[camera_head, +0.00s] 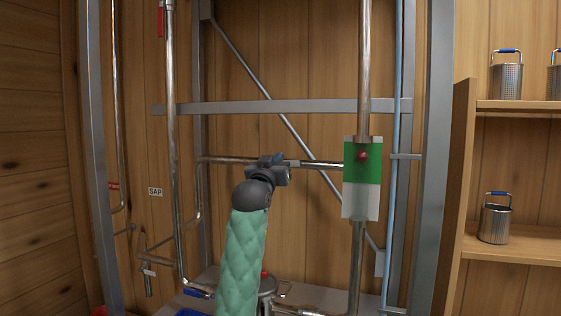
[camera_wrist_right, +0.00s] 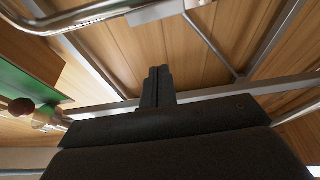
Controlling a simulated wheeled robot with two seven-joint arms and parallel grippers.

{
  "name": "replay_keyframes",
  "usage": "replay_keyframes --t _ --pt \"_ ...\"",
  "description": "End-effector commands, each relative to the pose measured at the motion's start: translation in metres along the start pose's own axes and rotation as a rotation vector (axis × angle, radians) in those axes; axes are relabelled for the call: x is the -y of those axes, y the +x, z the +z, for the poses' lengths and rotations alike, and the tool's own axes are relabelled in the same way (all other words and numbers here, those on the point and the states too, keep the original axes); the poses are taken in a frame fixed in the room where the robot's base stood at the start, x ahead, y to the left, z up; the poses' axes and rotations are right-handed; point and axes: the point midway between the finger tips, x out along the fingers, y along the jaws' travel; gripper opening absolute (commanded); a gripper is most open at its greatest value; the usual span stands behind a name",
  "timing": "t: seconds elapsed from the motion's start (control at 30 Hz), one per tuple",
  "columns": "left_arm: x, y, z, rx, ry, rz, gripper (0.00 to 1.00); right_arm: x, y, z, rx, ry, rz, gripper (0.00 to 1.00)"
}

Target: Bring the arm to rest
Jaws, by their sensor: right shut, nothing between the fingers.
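My right arm (camera_head: 240,260) rises from the bottom middle in a green quilted sleeve. My right gripper (camera_head: 272,160) is at its top end, in front of the frame and left of the green and white plate. In the right wrist view its two dark fingers (camera_wrist_right: 157,86) are together, with nothing between them. My left gripper is not in view.
A green and white plate (camera_head: 360,196) with a red ball (camera_head: 362,156) is on the vertical pipe, to the gripper's right. Steel bars and pipes stand around the arm. Right shelves (camera_head: 515,256) hold metal buckets (camera_head: 495,222).

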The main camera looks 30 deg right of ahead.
Motion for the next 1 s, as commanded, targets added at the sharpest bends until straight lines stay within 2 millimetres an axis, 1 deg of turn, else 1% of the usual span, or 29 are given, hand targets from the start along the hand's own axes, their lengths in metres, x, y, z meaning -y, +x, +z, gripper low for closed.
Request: replay_keyframes --t 0.03,0.2,0.43,0.57,0.67,0.77,0.8,0.87,0.9,0.97,1.0 --pt "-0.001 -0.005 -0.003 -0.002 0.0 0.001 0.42 0.0 -0.004 0.001 0.0 0.001 0.0 0.0" --pt "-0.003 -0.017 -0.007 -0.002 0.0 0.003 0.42 0.0 -0.011 0.001 0.0 0.0 0.0 0.0" --pt "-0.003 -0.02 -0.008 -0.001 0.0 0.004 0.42 0.0 -0.013 0.001 0.001 -0.001 -0.001 0.0" --pt "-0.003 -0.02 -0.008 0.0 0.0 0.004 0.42 0.003 -0.018 0.014 0.016 -0.009 -0.015 0.0" --pt "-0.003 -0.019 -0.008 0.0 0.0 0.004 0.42 0.009 -0.029 0.041 0.048 -0.023 -0.046 0.0" --pt "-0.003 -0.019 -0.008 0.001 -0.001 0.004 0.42 0.016 -0.045 0.077 0.094 -0.042 -0.091 0.0" --pt "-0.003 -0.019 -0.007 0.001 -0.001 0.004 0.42 0.019 -0.053 0.092 0.113 -0.049 -0.111 0.0" --pt "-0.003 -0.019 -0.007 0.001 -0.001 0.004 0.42 0.022 -0.065 0.114 0.143 -0.061 -0.139 0.0" --pt "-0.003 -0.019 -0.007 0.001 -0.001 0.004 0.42 0.024 -0.073 0.128 0.165 -0.069 -0.158 0.0" --pt "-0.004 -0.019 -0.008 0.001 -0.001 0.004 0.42 0.028 -0.086 0.15 0.196 -0.081 -0.188 0.0" --pt "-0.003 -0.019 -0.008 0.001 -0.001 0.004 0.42 0.029 -0.095 0.164 0.217 -0.089 -0.208 0.0"
